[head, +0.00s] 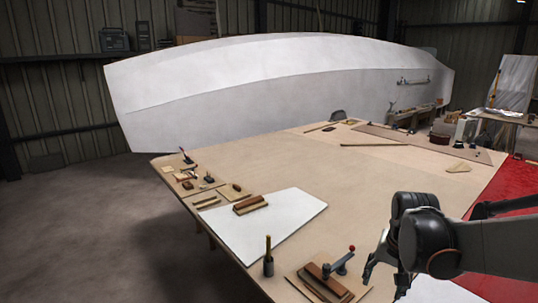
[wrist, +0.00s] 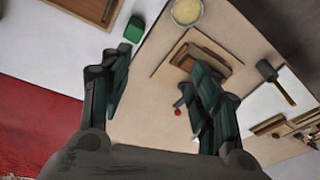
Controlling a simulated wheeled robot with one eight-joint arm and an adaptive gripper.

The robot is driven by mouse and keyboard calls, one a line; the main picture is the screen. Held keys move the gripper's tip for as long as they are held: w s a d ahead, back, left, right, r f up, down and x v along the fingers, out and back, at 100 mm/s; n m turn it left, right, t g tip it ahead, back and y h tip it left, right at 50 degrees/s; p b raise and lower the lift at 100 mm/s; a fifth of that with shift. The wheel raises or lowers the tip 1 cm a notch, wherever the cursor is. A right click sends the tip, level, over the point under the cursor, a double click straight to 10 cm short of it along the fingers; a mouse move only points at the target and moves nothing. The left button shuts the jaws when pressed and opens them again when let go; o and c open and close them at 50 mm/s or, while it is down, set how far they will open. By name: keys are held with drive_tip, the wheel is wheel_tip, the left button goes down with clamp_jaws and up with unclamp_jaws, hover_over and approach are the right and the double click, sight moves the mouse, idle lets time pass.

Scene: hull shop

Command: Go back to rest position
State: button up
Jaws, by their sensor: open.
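My gripper (head: 385,278) is at the lower right in the head view, above the front right part of the wooden worktable (head: 270,160). In the wrist view my gripper (wrist: 160,70) shows two dark green-padded fingers spread apart, with nothing between them but bare tabletop. A wooden block with a red-knobbed clamp (wrist: 208,62) lies on a thin board beyond the right finger, which partly covers it. The same block shows in the head view (head: 328,282), left of my gripper. My arm comes in from the right edge.
A small green block (wrist: 134,30), a round bowl (wrist: 187,11) and a mallet (wrist: 275,80) lie near my gripper. A white panel (head: 285,225) with a wooden block (head: 250,204) lies to the left. A white hull (head: 270,85) stands behind the table. The table's middle is mostly clear.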

drive_tip(key=s+a+r+n+t, duration=0.2)
drive_tip(key=s+a+r+n, duration=0.1)
drive_tip(key=s, duration=0.5)
drive_tip(key=s+a+r+n+t, duration=0.2)
drive_tip(key=s+a+r+n, duration=0.1)
drive_tip(key=s+a, duration=0.3)
drive_tip(key=shift+s+r, duration=0.55)
drive_tip(key=shift+s, duration=0.55)
